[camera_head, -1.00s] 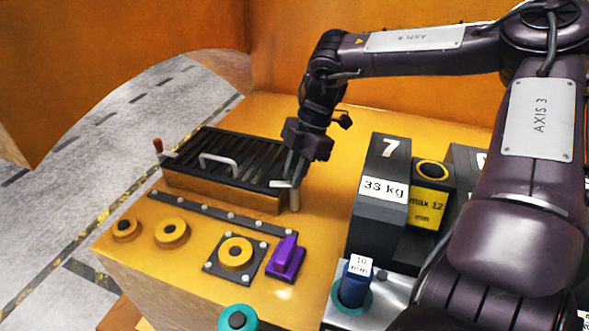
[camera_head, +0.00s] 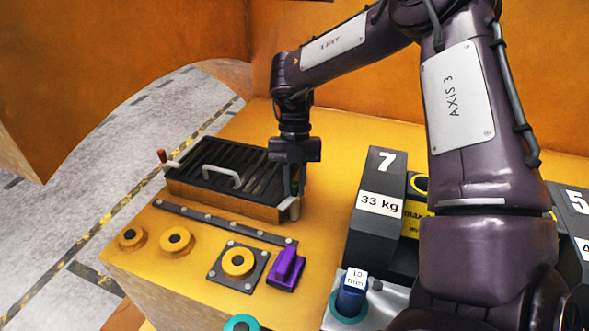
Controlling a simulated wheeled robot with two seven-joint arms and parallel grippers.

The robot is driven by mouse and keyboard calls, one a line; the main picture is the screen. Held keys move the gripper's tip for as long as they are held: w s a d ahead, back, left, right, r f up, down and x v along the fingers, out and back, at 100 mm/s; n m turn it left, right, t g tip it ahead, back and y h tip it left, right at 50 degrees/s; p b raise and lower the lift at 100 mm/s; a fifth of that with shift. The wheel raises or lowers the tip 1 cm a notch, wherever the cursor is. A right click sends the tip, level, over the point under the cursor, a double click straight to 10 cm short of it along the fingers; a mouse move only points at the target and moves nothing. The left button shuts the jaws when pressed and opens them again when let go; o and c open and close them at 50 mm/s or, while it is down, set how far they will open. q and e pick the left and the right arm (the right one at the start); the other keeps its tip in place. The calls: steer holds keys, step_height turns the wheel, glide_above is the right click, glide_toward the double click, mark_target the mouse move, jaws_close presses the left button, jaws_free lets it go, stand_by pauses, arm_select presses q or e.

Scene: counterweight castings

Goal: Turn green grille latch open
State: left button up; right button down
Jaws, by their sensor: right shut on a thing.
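The black slatted grille (camera_head: 215,163) with its pale carrying handle (camera_head: 222,174) lies on the yellow deck. At its right front corner a latch with a pale metal tongue (camera_head: 287,204) sits on a short tan post (camera_head: 296,211). The tongue points toward the lower left, at the grille's corner. Another latch with a red knob (camera_head: 161,155) is at the grille's left end. My left gripper is not in view.
A dark 33 kg casting (camera_head: 382,180) marked 7 stands right of the grille. In front are a bolted bar (camera_head: 215,219), yellow round knobs (camera_head: 175,240), a purple block (camera_head: 286,268) and a blue plug (camera_head: 352,295). Bare deck lies between grille and casting.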

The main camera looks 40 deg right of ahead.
steer(key=n+p, duration=0.2)
steer(key=shift+r+h+p, duration=0.3)
steer(key=shift+h+p, duration=0.1)
steer(key=shift+w+f+n+g+p, duration=0.1)
steer(key=shift+f+n+g+p, duration=0.15)
steer(key=shift+n+p, duration=0.65)
steer(key=c, duration=1.3)
jaws_free()
